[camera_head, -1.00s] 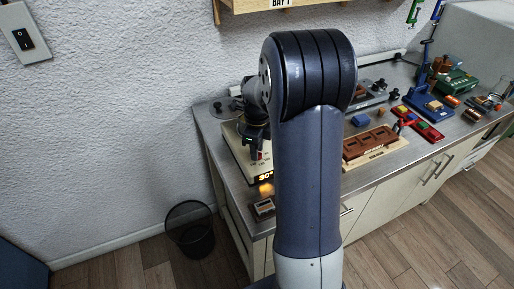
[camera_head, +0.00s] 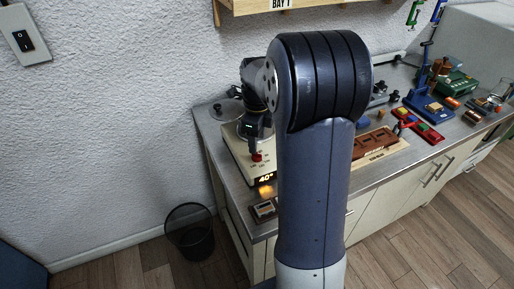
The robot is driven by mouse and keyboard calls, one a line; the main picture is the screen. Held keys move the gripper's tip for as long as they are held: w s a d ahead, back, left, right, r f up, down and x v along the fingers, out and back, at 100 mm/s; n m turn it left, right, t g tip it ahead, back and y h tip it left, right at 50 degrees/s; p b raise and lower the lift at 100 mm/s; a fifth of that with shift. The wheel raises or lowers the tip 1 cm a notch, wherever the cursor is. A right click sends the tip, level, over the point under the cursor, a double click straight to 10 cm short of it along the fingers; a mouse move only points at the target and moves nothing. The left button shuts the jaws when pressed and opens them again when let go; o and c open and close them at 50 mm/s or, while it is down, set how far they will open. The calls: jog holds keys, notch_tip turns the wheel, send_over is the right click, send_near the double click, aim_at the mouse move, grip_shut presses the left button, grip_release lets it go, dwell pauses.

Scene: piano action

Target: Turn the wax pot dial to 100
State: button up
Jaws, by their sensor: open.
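The wax pot unit (camera_head: 236,152) is a cream box at the left end of the steel bench, partly hidden by my arm. Its lit orange display (camera_head: 265,179) appears to read 40°. A small red dial (camera_head: 257,157) shows on its top face. My gripper (camera_head: 256,148) points down right at the dial, open. I cannot tell whether its fingers touch the dial, as they are small and dark. The dial's scale marks are too small to read.
A small box (camera_head: 263,209) sits at the bench's front left corner. A wooden tray with brown blocks (camera_head: 376,143) and red and blue tools (camera_head: 420,131) lie to the right. A black wire bin (camera_head: 190,232) stands on the floor.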

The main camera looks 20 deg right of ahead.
aim_at(257, 156)
notch_tip(257, 156, up, 6)
jog(key=shift+f, duration=0.15)
dwell(0.3)
notch_tip(257, 156, down, 11)
dwell(0.5)
